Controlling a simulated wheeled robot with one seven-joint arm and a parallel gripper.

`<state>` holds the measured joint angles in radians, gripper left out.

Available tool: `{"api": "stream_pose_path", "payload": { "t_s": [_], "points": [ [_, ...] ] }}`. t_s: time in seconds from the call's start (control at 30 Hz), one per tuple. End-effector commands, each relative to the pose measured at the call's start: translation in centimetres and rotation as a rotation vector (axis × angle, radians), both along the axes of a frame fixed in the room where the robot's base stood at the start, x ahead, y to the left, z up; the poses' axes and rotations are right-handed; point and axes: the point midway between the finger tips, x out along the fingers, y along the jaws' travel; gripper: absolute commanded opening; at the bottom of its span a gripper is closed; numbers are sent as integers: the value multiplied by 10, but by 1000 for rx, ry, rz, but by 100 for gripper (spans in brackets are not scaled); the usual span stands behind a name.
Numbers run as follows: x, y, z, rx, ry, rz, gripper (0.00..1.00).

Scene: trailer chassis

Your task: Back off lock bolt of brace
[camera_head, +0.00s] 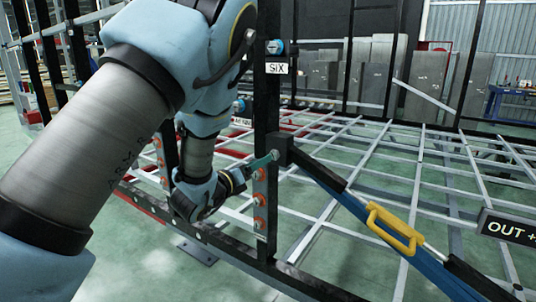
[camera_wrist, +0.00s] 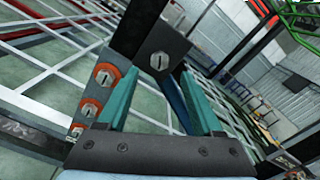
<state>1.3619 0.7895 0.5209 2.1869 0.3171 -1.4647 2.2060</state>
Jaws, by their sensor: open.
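The lock bolt (camera_wrist: 159,61) is a silver slotted head on a black bracket block (camera_wrist: 150,38) at the brace's upper end. The brace (camera_head: 345,196) is a blue bar with black sections and a yellow handle (camera_head: 395,229), sloping down to the right. My gripper (camera_wrist: 157,77) has two teal fingers, spread apart and empty, one on each side below the bolt head in the wrist view. In the head view my gripper (camera_head: 264,161) reaches the upright from the left, with its fingertips at the bolt; contact cannot be told.
Several bolts on orange washers (camera_head: 259,198) run down the black upright (camera_head: 266,115) below my gripper. A sign reading SIX (camera_head: 277,68) sits higher on the upright. A grey lattice frame (camera_head: 380,165) spreads behind. A sign reading OUT (camera_head: 508,227) is at the right.

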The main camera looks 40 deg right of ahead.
Motion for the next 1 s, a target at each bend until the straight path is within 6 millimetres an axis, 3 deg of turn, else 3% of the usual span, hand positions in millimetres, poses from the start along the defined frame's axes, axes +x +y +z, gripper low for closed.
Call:
{"api": "stream_pose_path", "payload": {
  "t_s": [0.1,0.33,0.77,1.0],
  "points": [
    [6,-23,2,0,1,-1,68],
    [14,-54,2,-1,3,0,68],
    [17,-64,0,0,4,2,68],
    [17,-64,0,0,4,2,42]
  ]
}}
